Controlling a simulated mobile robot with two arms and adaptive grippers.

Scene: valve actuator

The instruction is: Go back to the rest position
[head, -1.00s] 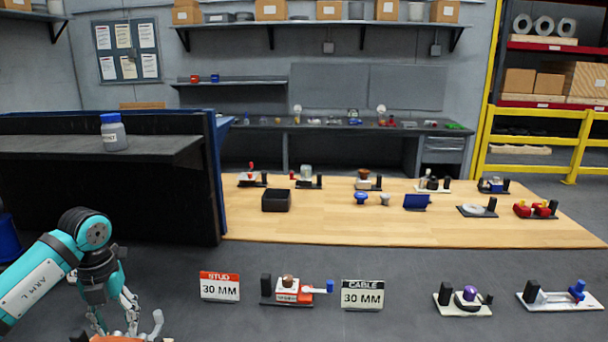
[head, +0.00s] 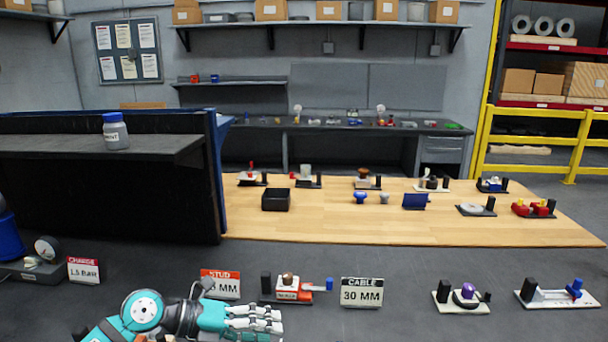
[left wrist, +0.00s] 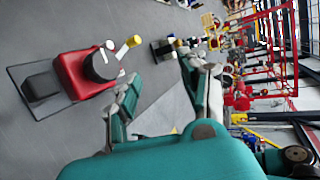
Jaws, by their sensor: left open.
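My left gripper (head: 262,320) is teal with pale grey fingers and reaches in low at the bottom of the head view, its fingers pointing right. In the left wrist view my left gripper (left wrist: 165,82) is open, with its two fingers spread and nothing between them but grey floor or bench. The hand hides part of the red-topped STUD sign (head: 222,276). My right gripper is out of view.
A CABLE sign (head: 362,293), a purple-knobbed valve (head: 467,295) and a blue-handled fixture (head: 560,294) stand to the right. A CHARGE sign (head: 84,270) and gauge (head: 47,248) stand left. A red device with a yellow handle (left wrist: 85,75) shows in the left wrist view.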

